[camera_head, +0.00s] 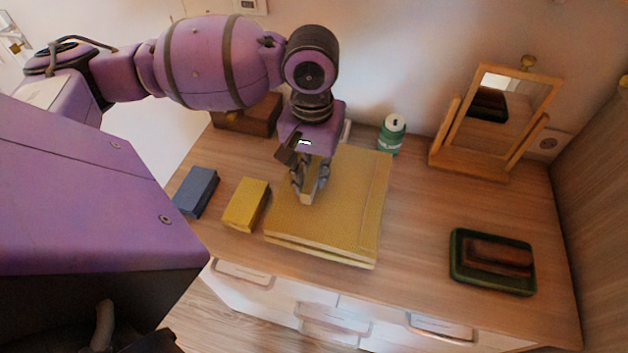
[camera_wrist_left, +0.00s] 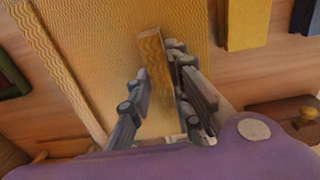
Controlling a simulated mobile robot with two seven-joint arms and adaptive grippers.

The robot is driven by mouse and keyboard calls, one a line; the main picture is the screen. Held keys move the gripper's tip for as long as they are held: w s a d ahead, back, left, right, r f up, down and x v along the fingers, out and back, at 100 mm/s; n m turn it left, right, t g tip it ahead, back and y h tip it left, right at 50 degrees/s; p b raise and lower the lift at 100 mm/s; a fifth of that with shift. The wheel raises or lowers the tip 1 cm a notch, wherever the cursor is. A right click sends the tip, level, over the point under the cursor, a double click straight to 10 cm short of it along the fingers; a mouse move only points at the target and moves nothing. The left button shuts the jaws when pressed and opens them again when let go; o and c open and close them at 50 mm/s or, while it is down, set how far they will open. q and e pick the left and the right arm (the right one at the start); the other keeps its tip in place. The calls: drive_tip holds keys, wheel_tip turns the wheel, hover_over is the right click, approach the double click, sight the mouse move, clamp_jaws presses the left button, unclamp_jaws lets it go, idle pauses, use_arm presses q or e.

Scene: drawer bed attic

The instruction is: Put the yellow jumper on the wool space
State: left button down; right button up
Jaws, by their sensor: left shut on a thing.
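A small yellow block (camera_head: 246,205), perhaps a folded jumper, lies left of a large flat yellow thing (camera_head: 345,205) on the dresser top. The large thing has a wavy, knit-like surface and layered edges; I cannot tell which is the jumper. My left gripper (camera_head: 308,190) points down over the large thing's left half. It is shut on a narrow tan block (camera_wrist_left: 154,62), whose wavy end shows in the left wrist view. I cannot tell if this block is joined to the large thing. No marked wool space is clear. My right gripper is not in view.
A blue block (camera_head: 196,191) lies at the dresser's left edge. A wooden box (camera_head: 250,116), a green can (camera_head: 392,134) and a tilting mirror (camera_head: 497,125) stand at the back. A dark green tray (camera_head: 492,286) sits at right. The wood right of the large yellow thing is clear.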

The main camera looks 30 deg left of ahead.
use_arm(q)
drive_tip(key=f, duration=0.3)
drive_tip(key=shift+w+a+f+b, duration=0.2)
drive_tip(key=shift+a+f+b, duration=0.1)
drive_tip(key=shift+f, duration=0.1)
drive_tip(key=shift+d, duration=0.1)
drive_tip(key=c, duration=1.6)
unclamp_jaws()
